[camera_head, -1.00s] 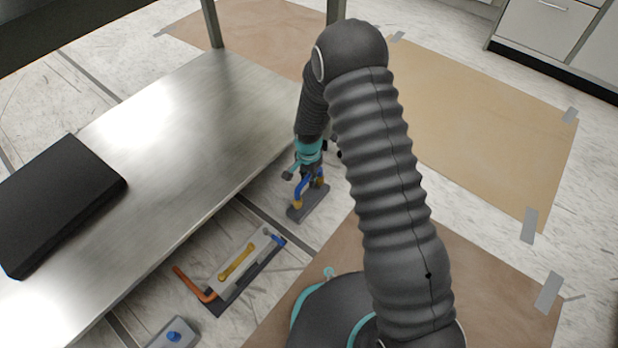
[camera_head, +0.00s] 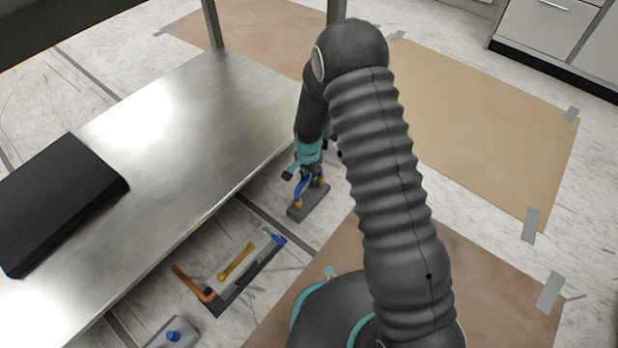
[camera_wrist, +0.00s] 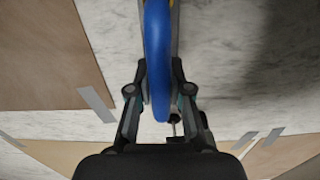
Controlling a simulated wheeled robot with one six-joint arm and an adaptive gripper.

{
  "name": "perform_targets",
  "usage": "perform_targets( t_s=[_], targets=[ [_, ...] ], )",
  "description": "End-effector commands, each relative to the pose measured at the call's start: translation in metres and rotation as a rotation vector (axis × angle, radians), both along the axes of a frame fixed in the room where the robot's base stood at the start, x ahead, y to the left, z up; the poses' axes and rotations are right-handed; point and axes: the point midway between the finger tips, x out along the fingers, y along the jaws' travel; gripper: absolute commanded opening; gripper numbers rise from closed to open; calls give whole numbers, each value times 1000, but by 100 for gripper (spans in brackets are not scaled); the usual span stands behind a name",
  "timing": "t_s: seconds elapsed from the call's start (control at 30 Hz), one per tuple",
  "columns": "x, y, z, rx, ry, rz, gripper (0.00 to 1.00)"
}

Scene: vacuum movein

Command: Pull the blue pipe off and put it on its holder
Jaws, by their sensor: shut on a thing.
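The blue pipe (camera_head: 302,187) is a curved tube at a small dark stand (camera_head: 308,206) with yellow fittings (camera_head: 298,203) on the floor. In the wrist view the blue pipe (camera_wrist: 158,55) runs between the two dark fingers of my gripper (camera_wrist: 159,75), which are shut on it. In the head view my gripper (camera_head: 312,172) is over the stand and partly hides the pipe. I cannot tell whether the pipe ends are still seated in the fittings. A dark holder tray (camera_head: 215,308) on the floor bears an orange pipe (camera_head: 190,283) and a yellow pipe (camera_head: 236,262).
A metal table (camera_head: 215,125) with a black slab (camera_head: 60,200) stands left of my arm. A grey block (camera_head: 160,343) with a blue knob (camera_head: 174,336) lies on the floor at the bottom left. Brown sheets (camera_head: 490,130) are taped to the floor at right.

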Motion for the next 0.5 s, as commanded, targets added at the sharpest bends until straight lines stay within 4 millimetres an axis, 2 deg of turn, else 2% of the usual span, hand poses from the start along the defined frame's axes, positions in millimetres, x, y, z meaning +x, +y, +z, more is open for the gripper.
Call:
perform_targets(
  t_s=[0.5],
  targets=[
    [0,0,-7,0,0,0,0]
  ],
)
